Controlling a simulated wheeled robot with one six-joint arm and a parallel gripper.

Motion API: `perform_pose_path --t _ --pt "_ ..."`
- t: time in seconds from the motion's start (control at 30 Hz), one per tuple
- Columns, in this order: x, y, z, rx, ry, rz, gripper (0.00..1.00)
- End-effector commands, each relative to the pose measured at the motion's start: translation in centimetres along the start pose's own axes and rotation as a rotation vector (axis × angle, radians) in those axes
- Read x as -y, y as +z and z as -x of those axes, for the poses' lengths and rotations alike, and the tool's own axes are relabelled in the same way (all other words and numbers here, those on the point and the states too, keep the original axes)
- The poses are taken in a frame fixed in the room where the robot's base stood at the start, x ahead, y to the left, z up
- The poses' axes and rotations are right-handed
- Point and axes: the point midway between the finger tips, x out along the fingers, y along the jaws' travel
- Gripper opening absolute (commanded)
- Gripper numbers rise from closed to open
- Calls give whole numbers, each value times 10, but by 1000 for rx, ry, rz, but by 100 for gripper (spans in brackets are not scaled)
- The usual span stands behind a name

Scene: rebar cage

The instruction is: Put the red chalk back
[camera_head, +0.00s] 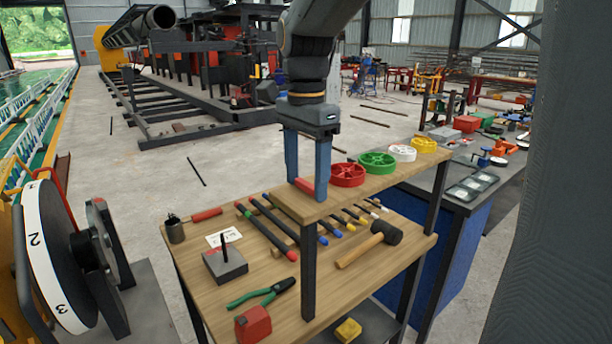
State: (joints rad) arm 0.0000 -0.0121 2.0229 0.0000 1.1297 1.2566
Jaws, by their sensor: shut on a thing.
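My gripper (306,183) hangs over the left end of a raised wooden shelf (395,166), with its two blue fingers pointing down. It is shut on a short red stick, which looks like the red chalk (304,186), between the fingertips. The chalk is close to the shelf's left end; I cannot tell whether it touches the wood. Part of it is hidden by the fingers.
Red (347,174), green (377,162), white (402,153) and yellow (424,145) rings stand along the shelf. Below, the workbench (210,318) holds several bars, a mallet (384,234), pliers (264,294), a red tape measure (253,324) and a grey block (225,263).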

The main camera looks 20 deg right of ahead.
Motion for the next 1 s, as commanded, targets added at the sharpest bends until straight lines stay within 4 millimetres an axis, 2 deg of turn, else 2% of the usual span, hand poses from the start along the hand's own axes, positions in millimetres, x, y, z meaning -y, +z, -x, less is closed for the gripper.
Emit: perform_pose_path --t 0.07,0.1,0.2,0.5,0.63,0.77,1.0 --pt "0 0 -2 0 1 0 41" --pt "0 0 -3 0 1 0 63" --pt "0 0 -3 0 1 0 80" --pt "0 0 -2 0 0 0 80" --pt "1 0 7 -1 -2 0 80" --pt "1 0 26 -1 -4 0 80" --pt "1 0 76 -1 -4 0 80"
